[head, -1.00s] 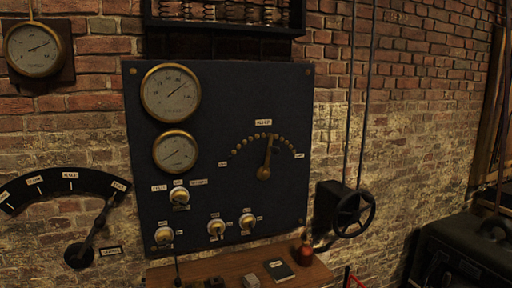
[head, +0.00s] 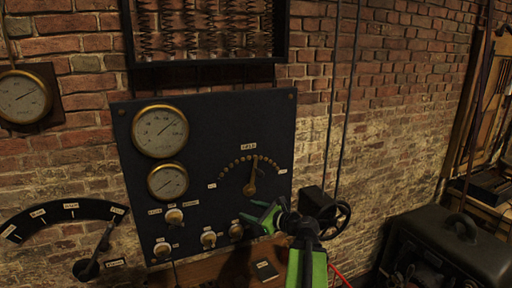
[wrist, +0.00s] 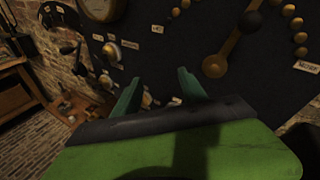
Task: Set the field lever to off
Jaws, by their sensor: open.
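The field lever (head: 252,175) is a brass arm on the dark panel (head: 215,120), under a small field label (head: 248,147). It points nearly straight up, leaning slightly right, amid an arc of brass studs. Small labels sit at the arc's left end (head: 211,186) and right end (head: 283,172); I cannot read them surely. My gripper (head: 258,212), with green jaws, is open and empty below the lever's pivot. In the wrist view the lever (wrist: 232,48) lies up and right of my gripper (wrist: 158,78), apart from the jaws.
Several knobs (head: 209,239) sit low on the panel, close to my gripper's left. A black handwheel (head: 336,218) stands right of the panel, by my arm. A wooden shelf (head: 205,269) is below. A larger wall lever (head: 98,250) is at left, a dark machine (head: 450,245) at right.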

